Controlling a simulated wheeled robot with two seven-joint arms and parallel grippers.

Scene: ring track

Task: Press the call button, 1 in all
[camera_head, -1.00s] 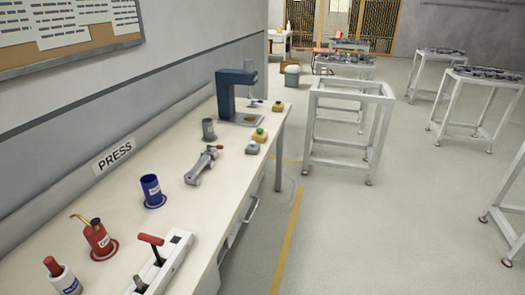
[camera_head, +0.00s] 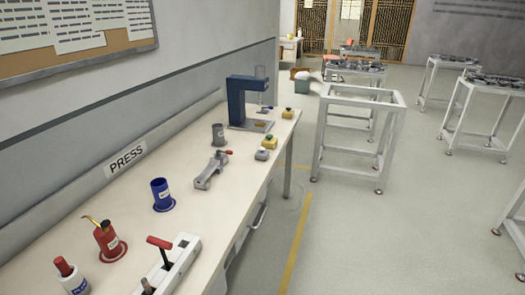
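Several small button boxes stand on the long bench (camera_head: 200,225) near its right edge. One yellow box with a green top (camera_head: 269,143) and a grey box (camera_head: 262,154) stand side by side in front of the blue press. Another yellow box with a dark top (camera_head: 288,113) stands farther back, right of the press. I cannot tell which of them is the call button. Neither of my grippers is in view.
The blue press (camera_head: 240,103), a grey cup (camera_head: 218,134), a grey clamp (camera_head: 211,170), a blue cup (camera_head: 161,195), a red can (camera_head: 107,240) and a lever unit (camera_head: 168,265) stand on the bench. A white frame stand (camera_head: 360,100) is beyond a yellow floor line (camera_head: 295,245). The floor between is clear.

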